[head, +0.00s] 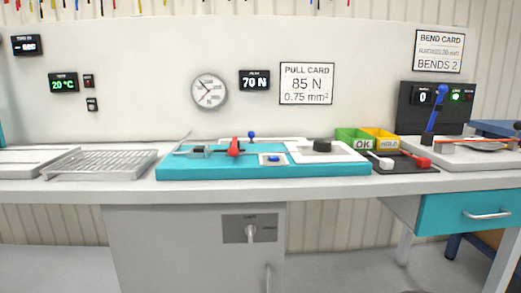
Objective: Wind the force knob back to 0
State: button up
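The force display (254,81) on the wall reads 70 N. A dial gauge (209,92) hangs to the left of that display. My gripper is not in view, and nothing shows touching the knob.
The device also carries a red lever (234,147) and a blue button (273,159). Green (352,136) and yellow (383,139) bins stand behind its right end. A wire rack (100,164) lies to the left. The bench's front strip is clear.

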aim_at(323, 145)
jog(key=z, duration=0.7)
jog(key=k, duration=0.75)
jog(key=u, duration=0.8)
jog(key=i, duration=0.5)
